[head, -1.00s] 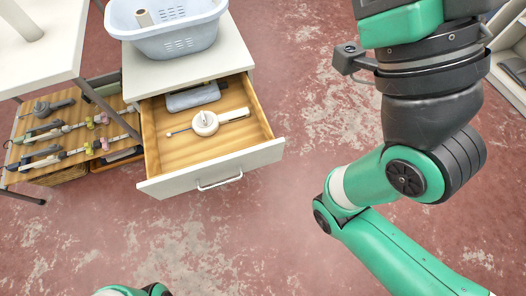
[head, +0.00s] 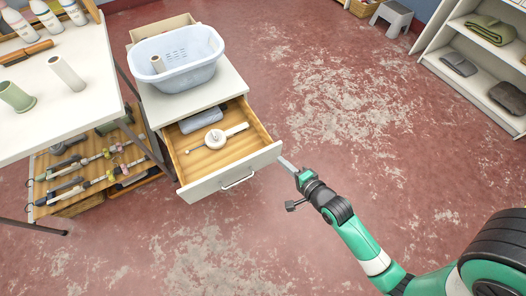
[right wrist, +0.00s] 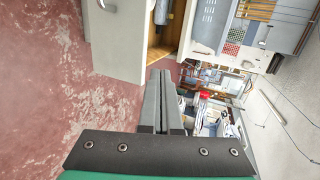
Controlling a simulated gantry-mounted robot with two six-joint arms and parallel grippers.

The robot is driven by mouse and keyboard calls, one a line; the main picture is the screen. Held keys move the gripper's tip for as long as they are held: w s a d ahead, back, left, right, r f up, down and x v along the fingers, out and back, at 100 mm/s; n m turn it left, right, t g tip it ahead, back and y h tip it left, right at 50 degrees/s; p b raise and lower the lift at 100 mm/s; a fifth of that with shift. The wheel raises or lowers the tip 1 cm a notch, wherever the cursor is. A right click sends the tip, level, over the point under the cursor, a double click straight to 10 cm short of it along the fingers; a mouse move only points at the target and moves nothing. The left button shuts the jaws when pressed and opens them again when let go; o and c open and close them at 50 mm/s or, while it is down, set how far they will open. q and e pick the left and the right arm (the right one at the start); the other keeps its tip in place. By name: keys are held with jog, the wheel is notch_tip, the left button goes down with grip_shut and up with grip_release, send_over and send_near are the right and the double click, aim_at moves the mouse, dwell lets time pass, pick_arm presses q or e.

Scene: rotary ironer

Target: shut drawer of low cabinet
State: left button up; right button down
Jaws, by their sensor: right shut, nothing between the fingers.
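The low cabinet (head: 165,106) is white, with its drawer (head: 199,163) pulled well out. The drawer has a wooden inside, a white front panel (head: 213,184) and a metal bar handle (head: 237,179). The front panel also shows in the right wrist view (right wrist: 117,45), with part of the handle (right wrist: 106,5) at the top edge. My right gripper (head: 285,163) is shut and empty, its fingertips close to the right end of the drawer front. I cannot tell whether they touch. The fingers (right wrist: 157,90) also show in the right wrist view. My left gripper is out of view.
The drawer holds a white round tool with a handle (head: 215,138) and a grey-blue case (head: 202,119). A pale blue basket (head: 176,65) stands on the cabinet. A white table (head: 70,85) is at the left. Floor in front and right is clear.

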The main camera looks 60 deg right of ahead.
jog(key=s+f+m+g+p, duration=0.1)
jog(key=s+f+g+p, duration=0.1)
jog(key=s, duration=0.5)
jog(key=b, duration=0.6)
send_near(276, 147)
notch_tip(276, 147, down, 4)
jog(key=w, duration=0.1)
jog(key=w+d, duration=0.2)
jog(key=w, duration=0.1)
jog(key=shift+w+r+b, duration=0.15)
jog(key=shift+w+b, duration=0.1)
jog(key=shift+b, duration=0.15)
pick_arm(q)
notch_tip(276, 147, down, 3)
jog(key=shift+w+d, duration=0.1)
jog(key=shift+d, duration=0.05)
pick_arm(e)
jog(key=shift+w+d+r, duration=0.1)
jog(key=shift+w, duration=0.1)
